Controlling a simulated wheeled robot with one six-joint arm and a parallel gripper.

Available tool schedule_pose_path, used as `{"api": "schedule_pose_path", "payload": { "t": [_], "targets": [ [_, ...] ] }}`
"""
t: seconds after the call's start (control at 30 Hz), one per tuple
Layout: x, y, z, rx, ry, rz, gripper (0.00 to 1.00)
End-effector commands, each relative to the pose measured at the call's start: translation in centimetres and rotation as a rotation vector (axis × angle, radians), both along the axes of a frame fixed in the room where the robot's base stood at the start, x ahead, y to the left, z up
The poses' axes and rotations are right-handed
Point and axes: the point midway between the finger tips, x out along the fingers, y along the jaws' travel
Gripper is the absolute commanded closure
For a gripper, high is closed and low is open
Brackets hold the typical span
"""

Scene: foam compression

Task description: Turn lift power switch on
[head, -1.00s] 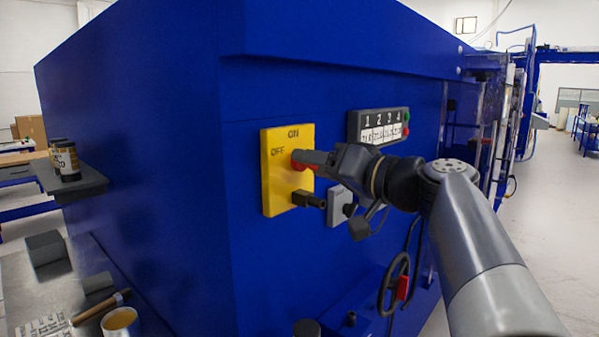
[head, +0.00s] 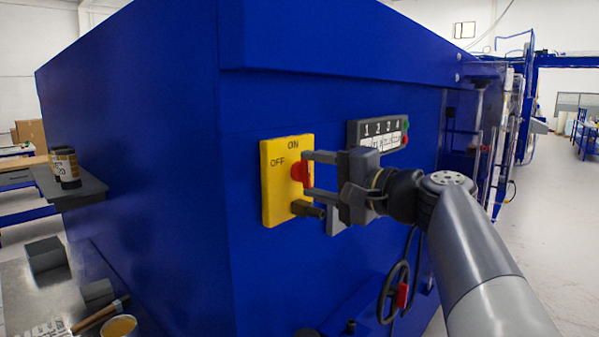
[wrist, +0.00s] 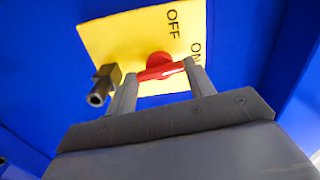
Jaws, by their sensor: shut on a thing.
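The yellow switch plate (head: 277,205) is fixed to the blue machine wall, marked ON at the top and OFF at the upper left. Its red knob (head: 300,173) sits near the plate's right edge in the head view. My gripper (head: 309,174) has one finger above and one below the knob. In the wrist view, the red knob (wrist: 158,66) has its bar lying across between the two fingertips (wrist: 158,72), held by them. The bar's exact setting against ON and OFF is hard to tell. The yellow plate (wrist: 112,40) fills the upper middle there.
A dark plug-like fitting (head: 308,209) sticks out just below the knob, left of the fingers in the wrist view (wrist: 103,85). A numbered panel (head: 378,132) is right of the plate. A handwheel (head: 396,290) is lower right. A side shelf (head: 85,187) holds cans.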

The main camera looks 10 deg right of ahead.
Motion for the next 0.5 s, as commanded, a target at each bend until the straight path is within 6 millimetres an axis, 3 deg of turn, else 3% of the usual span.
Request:
{"api": "schedule_pose_path", "payload": {
  "t": [0.5],
  "targets": [
    [0.0,0.0,-0.01,0.105,0.075,0.0,0.72]
  ]
}}
